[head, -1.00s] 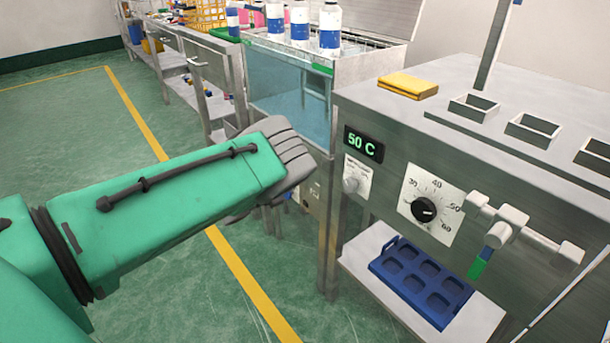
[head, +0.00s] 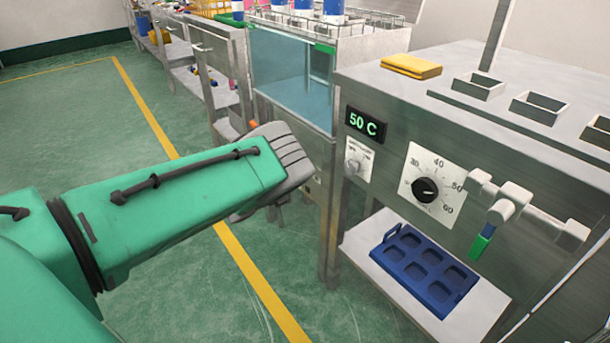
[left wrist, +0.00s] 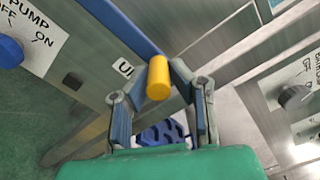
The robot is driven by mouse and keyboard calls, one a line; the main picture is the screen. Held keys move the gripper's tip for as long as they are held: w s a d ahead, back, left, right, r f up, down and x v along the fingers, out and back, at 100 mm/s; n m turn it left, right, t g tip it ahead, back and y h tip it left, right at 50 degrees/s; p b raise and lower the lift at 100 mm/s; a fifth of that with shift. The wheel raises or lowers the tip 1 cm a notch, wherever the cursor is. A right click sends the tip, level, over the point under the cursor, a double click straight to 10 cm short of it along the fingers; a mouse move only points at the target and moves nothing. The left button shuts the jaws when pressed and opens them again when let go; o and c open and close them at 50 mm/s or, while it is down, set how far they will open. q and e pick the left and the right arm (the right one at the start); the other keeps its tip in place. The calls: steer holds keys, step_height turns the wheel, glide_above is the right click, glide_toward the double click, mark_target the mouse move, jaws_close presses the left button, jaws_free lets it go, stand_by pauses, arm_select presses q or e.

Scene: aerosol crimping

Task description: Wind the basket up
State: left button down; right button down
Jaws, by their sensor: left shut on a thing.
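My left gripper (left wrist: 157,85) is shut around a yellow handle (left wrist: 158,77) in the left wrist view. The handle sits at the end of a blue bar (left wrist: 115,22). Part of a label, seemingly starting with "U", shows beside it. In the head view my left gripper (head: 287,165) is seen from behind; its fingertips and the handle are hidden. The basket is hard to make out; blue-and-white cans (head: 333,9), cut by the top edge, stand above a glass-fronted tank (head: 290,75). My right gripper is not in view.
A steel cabinet with a "50 C" display (head: 366,124), a dial (head: 425,190) and a lever (head: 487,240) stands at right. A blue tray (head: 425,270) lies on its shelf. A yellow block (head: 411,66) lies on top. Green floor at left is clear.

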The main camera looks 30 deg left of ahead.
arm_select(q)
steer(key=shift+a, duration=0.55)
steer(key=c, duration=1.5)
jaws_free()
steer(key=shift+f, duration=0.25)
steer(key=shift+a, duration=0.15)
steer(key=shift+d, duration=0.3)
steer(key=shift+v, duration=6)
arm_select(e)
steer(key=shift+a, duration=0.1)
arm_select(q)
steer(key=shift+a, duration=0.25)
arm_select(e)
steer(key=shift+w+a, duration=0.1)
arm_select(q)
steer(key=shift+w, duration=0.1)
